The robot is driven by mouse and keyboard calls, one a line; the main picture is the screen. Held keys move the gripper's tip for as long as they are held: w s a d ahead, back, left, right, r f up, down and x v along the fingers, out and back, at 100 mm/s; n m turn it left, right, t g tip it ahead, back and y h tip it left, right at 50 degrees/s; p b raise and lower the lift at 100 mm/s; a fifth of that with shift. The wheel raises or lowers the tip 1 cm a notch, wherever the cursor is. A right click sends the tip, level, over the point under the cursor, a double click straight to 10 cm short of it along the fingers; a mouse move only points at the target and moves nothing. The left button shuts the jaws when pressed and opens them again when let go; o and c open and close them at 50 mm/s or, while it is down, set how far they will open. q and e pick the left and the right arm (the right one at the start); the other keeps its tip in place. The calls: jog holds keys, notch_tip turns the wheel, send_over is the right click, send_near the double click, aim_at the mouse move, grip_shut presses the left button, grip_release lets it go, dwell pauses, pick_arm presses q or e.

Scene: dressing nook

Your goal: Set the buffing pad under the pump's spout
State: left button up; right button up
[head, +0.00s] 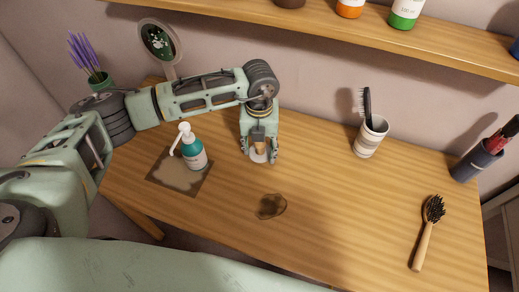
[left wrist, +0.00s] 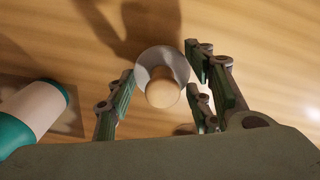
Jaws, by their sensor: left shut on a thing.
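The buffing pad, a pale round disc with a wooden knob (head: 260,149), is between the fingers of my left gripper (head: 259,157), which is shut on it. In the left wrist view the disc (left wrist: 149,58) and knob sit between the fingers of the gripper (left wrist: 163,86). I cannot tell whether the pad touches the table. The pump (head: 194,157) is a teal bottle with a white head, upright to the left of the gripper. Its spout points left and down over a dark mat with a pale patch (head: 203,183). Part of the bottle (left wrist: 14,133) shows in the left wrist view. My right gripper is out of view.
A striped cup (head: 369,141) with a comb, a hairbrush (head: 424,238) and a dark holder (head: 474,163) are to the right. A round mirror (head: 160,42) stands behind my arm.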

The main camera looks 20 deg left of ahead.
aim_at(257, 144)
pick_arm(q)
notch_tip(257, 144, up, 8)
jog(key=shift+f+b, duration=0.1)
jog(key=shift+b, duration=0.4)
jog(key=m, duration=0.3)
jog(key=shift+s+a+r, duration=0.15)
jog(key=shift+s+r, duration=0.2)
jog(key=shift+r, duration=0.05)
jog(key=s+a+r+n, duration=0.1)
jog(key=s+n, duration=0.5)
jog(key=n, duration=1.2)
jog(key=s+a+r+n, duration=0.2)
jog(key=s+n, duration=0.5)
jog(key=n, duration=1)
jog(key=shift+a+r+n, duration=0.2)
jog(key=shift+r+n, duration=0.15)
jog(key=shift+n, duration=0.05)
